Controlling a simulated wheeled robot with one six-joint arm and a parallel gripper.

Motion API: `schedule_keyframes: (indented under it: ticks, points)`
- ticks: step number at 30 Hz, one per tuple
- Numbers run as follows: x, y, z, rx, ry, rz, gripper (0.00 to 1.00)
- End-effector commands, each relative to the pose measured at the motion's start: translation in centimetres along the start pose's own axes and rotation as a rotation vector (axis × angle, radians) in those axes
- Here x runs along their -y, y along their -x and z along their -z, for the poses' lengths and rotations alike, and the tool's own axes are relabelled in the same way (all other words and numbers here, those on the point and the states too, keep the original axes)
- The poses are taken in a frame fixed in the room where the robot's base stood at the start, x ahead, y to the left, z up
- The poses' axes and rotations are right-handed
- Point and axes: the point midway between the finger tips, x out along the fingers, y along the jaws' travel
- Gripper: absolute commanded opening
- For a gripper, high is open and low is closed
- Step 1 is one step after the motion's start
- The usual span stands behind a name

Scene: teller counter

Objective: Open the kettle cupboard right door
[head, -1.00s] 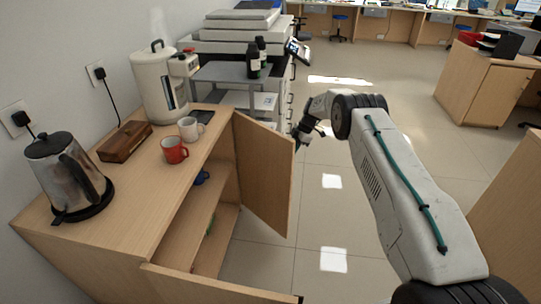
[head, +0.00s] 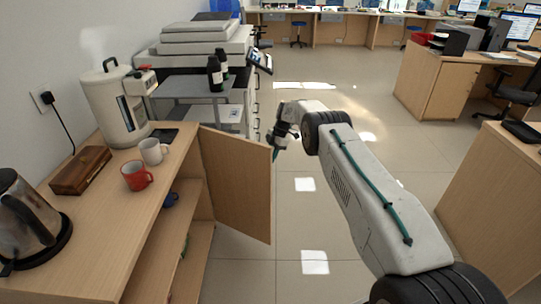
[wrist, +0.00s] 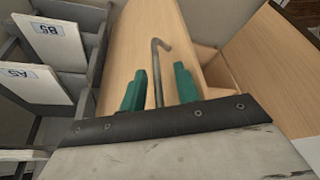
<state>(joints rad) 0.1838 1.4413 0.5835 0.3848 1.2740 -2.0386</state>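The kettle cupboard's right door (head: 236,187) stands open in the head view, swung out from the cupboard front. The kettle (head: 25,222) stands on the cupboard top (head: 112,185) at the left edge. My gripper (head: 279,143) is at the door's free edge, small and partly hidden in the head view. In the wrist view, the two teal fingers of my gripper (wrist: 158,90) are apart, one on each side of the thin bent metal handle (wrist: 157,68). Gaps show between handle and fingers. The door panel (wrist: 135,45) lies behind them.
A red mug (head: 136,177), white mug (head: 152,151), wooden box (head: 81,171) and white dispenser (head: 112,105) stand on the cupboard. A printer (head: 205,45) stands beyond it. Labelled trays (wrist: 45,42) are at left in the wrist view. Floor right of the door is clear.

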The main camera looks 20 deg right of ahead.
Motion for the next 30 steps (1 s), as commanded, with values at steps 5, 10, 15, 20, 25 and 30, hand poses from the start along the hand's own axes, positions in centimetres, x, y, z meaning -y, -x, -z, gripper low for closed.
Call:
schedule_keyframes:
  ticks: [5,10,15,20,25,30]
  points:
    - [-0.2,-0.1,0.6,-0.001,0.006,0.0,0.31]
    - [-0.3,0.3,0.7,-0.001,0.006,-0.003,0.31]
    - [-0.3,2.2,0.8,-0.001,0.007,-0.002,0.31]
    - [-0.3,5.1,0.7,0.0,0.007,-0.002,0.31]
    - [-0.3,7.3,0.7,-0.001,0.007,-0.001,0.31]
    - [-0.2,7.6,0.7,-0.001,0.007,0.001,0.31]
